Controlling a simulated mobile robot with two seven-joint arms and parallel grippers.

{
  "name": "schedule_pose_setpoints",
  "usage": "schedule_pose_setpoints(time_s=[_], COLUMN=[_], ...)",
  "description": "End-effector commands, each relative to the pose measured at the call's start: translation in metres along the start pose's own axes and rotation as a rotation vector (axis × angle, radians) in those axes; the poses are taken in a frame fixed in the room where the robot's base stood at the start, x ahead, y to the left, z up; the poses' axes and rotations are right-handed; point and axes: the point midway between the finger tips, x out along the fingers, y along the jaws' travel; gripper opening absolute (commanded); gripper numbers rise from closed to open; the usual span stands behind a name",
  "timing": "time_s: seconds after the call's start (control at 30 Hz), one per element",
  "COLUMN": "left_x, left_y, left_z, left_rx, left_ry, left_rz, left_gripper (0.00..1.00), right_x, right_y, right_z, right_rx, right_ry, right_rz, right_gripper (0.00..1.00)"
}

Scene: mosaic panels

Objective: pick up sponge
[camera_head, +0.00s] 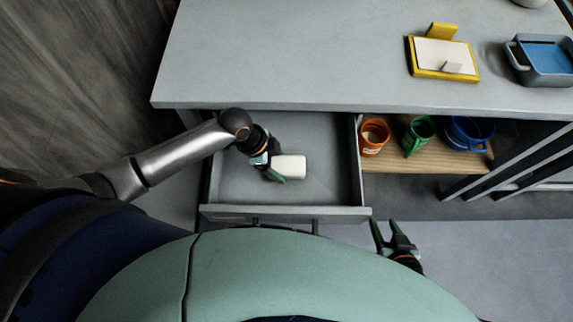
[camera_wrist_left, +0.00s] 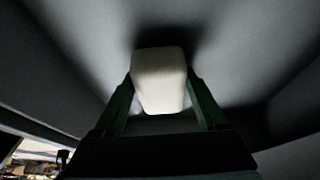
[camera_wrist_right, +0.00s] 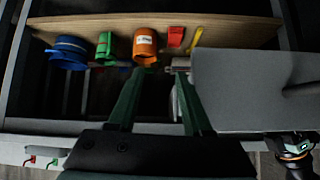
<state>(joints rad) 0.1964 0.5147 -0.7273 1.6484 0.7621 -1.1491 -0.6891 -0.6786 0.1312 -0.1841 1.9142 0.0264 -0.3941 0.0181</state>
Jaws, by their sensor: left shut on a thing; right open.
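The white sponge (camera_head: 290,167) is inside the open drawer, near its middle. My left gripper (camera_head: 276,168) reaches into the drawer and is shut on the sponge. In the left wrist view the sponge (camera_wrist_left: 159,80) sits between both fingers, with the grey drawer floor behind it. I cannot tell whether it is lifted off the floor. My right gripper (camera_head: 392,232) is open and empty, in front of the drawer's right front corner. Its spread fingers also show in the right wrist view (camera_wrist_right: 160,95).
The open grey drawer (camera_head: 335,190) hangs under a grey tabletop (camera_head: 290,60). Right of it, a wooden shelf (camera_head: 440,165) holds an orange mug (camera_head: 373,140), a green mug (camera_head: 417,135) and a blue one (camera_head: 468,133). A yellow-framed panel (camera_head: 440,58) and a grey-blue tray (camera_head: 541,60) are on top.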

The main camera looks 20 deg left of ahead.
Motion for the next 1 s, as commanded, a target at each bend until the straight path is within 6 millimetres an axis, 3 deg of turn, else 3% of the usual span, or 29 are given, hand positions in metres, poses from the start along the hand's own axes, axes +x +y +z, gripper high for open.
schedule_pose_setpoints(time_s=[0.1, 0.53, 0.7, 1.0], left_x=[0.0, -0.009, -0.032, -0.075], left_y=[0.0, 0.0, 0.0, 0.044], left_z=[0.0, -0.004, -0.014, -0.047], left_rx=[0.0, 0.001, 0.004, 0.005], left_ry=[0.0, 0.0, 0.002, 0.004], left_rz=[0.0, 0.0, -0.002, 0.001], left_gripper=[0.22, 0.22, 0.22, 0.22], right_x=[0.0, 0.0, -0.002, -0.008], right_y=[0.0, 0.0, 0.0, -0.001], right_z=[0.0, -0.001, -0.002, -0.009], right_rx=[0.0, 0.0, 0.0, 0.0], right_ry=[0.001, 0.001, 0.001, 0.0], right_rz=[0.0, 0.0, 0.0, 0.0], right_gripper=[0.5, 0.5, 0.5, 0.5])
